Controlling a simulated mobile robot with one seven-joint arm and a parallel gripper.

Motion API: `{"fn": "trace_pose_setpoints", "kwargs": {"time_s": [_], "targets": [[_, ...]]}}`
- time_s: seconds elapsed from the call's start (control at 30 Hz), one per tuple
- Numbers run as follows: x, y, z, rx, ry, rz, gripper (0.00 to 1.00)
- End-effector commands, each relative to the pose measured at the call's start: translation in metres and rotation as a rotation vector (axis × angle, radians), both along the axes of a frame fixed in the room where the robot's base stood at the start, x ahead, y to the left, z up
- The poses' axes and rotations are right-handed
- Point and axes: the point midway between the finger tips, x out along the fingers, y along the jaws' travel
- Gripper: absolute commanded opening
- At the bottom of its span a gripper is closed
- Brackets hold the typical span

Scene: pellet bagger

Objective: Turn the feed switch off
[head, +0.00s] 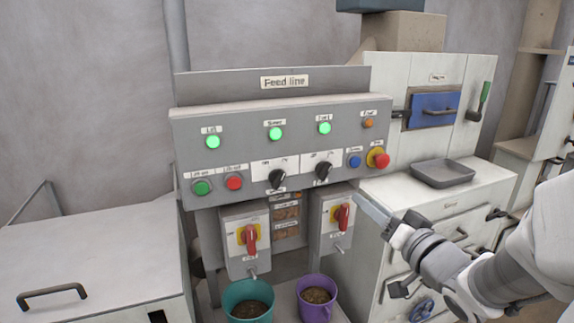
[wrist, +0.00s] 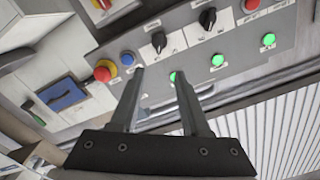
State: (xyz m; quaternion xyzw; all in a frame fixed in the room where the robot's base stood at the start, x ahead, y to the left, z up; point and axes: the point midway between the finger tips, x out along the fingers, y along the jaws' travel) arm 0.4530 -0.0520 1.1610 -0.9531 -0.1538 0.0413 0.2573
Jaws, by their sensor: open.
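The grey Feed line panel (head: 215,130) carries two black selector knobs on white plates. The right knob (head: 323,171) sits below the lit green lamp (head: 324,128) that appears labelled Feed; its pointer looks tilted. It also shows in the wrist view (wrist: 158,40), beyond my fingertips. The left knob (head: 277,178) shows there too (wrist: 207,17). The small labels by the knobs are too blurred to read. My gripper (head: 362,203) is at the panel's lower right in the head view. In the wrist view (wrist: 160,75) its fingers are apart with nothing between them.
A red emergency button (head: 379,158) and blue button (head: 354,161) sit right of the knobs. Red-handled switches (head: 250,237) (head: 341,216) stand on boxes below. Teal (head: 248,300) and purple (head: 316,300) buckets are underneath. A grey tray (head: 448,173) lies on the right cabinet.

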Motion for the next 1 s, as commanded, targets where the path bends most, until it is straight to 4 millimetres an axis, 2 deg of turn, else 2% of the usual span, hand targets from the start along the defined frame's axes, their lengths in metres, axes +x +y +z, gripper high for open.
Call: {"fn": "trace_pose_setpoints", "kwargs": {"time_s": [0.7,1.0], "targets": [[0.041,0.013,0.003,-0.004,0.003,-0.005,0.46],[0.106,0.035,0.0,-0.006,-0.001,-0.002,0.46]]}}
